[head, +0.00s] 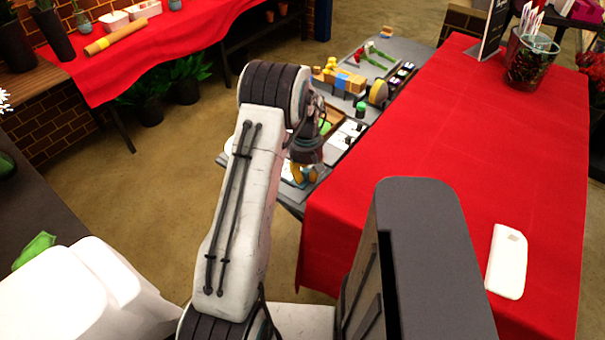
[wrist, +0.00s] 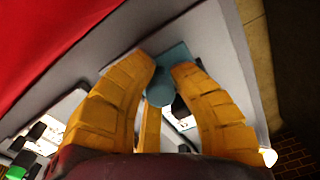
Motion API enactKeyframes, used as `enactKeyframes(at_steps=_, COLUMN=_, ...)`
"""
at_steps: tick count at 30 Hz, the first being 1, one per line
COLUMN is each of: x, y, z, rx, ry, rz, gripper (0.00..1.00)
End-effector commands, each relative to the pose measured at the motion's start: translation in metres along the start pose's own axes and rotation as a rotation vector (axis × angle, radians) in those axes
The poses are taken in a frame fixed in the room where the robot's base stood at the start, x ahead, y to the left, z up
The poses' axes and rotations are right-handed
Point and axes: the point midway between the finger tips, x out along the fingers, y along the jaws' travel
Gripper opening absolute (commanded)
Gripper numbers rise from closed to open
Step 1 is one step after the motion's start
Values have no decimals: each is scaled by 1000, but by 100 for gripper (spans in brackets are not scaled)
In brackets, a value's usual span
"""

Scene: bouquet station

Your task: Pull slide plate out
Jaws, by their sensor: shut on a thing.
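A flat teal piece (wrist: 174,56) shows just beyond the fingertips, close to the edge of a pale surface. It seems to belong with the knob, and I take it for the slide plate. How far the plate is out of its holder cannot be told, as the fingers hide most of it.
Open floor (head: 170,190) lies to the left.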

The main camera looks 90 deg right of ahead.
Motion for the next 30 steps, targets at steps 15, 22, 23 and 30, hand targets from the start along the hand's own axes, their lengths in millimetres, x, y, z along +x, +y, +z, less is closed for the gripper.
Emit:
enactKeyframes(at_steps=15, x=0, y=0, z=0, rx=1, ry=-1, rz=-1, gripper=46)
enactKeyframes(at_steps=22, x=-11, y=0, z=0, rx=1, ry=1, rz=1, gripper=46)
enactKeyframes(at_steps=23, x=-14, y=1, z=-1, rx=1, ry=1, rz=2, gripper=46)
enactKeyframes(at_steps=30, x=-54, y=1, z=-1, rx=1, ry=2, rz=3, gripper=46)
